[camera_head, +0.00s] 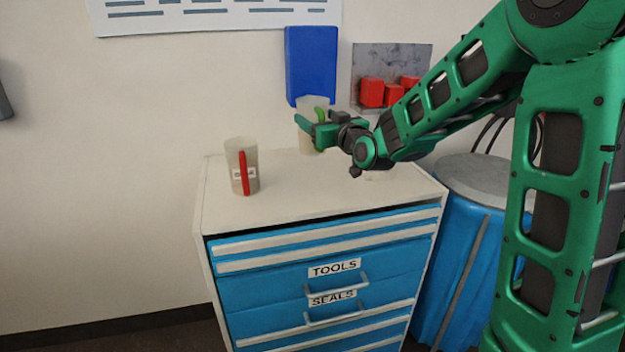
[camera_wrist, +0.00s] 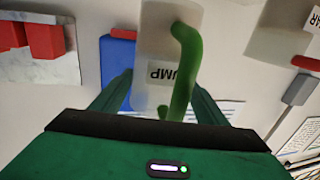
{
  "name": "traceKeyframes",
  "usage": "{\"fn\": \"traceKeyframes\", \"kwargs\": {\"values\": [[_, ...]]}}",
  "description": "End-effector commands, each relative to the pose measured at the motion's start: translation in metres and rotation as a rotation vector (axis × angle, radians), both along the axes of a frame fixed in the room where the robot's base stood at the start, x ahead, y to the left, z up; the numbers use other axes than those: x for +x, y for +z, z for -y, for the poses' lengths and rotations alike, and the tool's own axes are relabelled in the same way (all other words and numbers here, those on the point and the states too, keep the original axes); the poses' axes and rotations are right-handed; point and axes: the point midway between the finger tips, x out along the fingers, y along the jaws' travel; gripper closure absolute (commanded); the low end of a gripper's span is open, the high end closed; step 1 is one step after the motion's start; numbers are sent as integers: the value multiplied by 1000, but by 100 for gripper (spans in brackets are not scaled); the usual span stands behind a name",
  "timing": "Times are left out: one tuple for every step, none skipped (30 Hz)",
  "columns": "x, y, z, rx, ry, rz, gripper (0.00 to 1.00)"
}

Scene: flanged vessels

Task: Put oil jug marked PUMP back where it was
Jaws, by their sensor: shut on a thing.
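The oil jug marked PUMP (camera_head: 311,142) is a translucent pale vessel with a green handle, at the back of the cabinet top. In the wrist view the jug (camera_wrist: 152,40) appears upside down, its label partly covered by the handle. My gripper (camera_head: 316,125) is shut on this jug, with its fingers (camera_wrist: 160,80) on either side of the green handle. I cannot tell whether the jug's base touches the cabinet top.
The white cabinet top (camera_head: 290,195) is bare in the middle and front. Behind it are a blue wall bin (camera_head: 311,62) and a grey panel with red bins (camera_head: 373,92). A blue drum (camera_head: 465,250) with a grey lid stands at the right.

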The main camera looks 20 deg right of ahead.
Motion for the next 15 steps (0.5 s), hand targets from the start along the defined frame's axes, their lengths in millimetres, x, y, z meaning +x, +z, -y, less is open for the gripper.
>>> {"fn": "traceKeyframes", "kwargs": {"values": [[0,-6,-1,0,1,-3,60],[0,-11,-1,1,1,-4,60],[0,-18,0,0,1,-4,60],[0,-24,0,0,0,-6,60],[0,-29,-1,1,1,-5,60],[0,-35,-2,1,2,-4,60],[0,-40,-2,0,1,-4,60],[0,-44,-2,1,2,-4,60],[0,-48,-2,2,1,-2,60],[0,-51,-1,0,1,-3,60],[0,-54,-2,0,1,-3,60],[0,-55,-2,2,2,-1,60],[0,-57,-2,2,2,0,60],[0,-58,-2,1,1,0,60],[0,-62,-1,1,1,-1,60]]}}
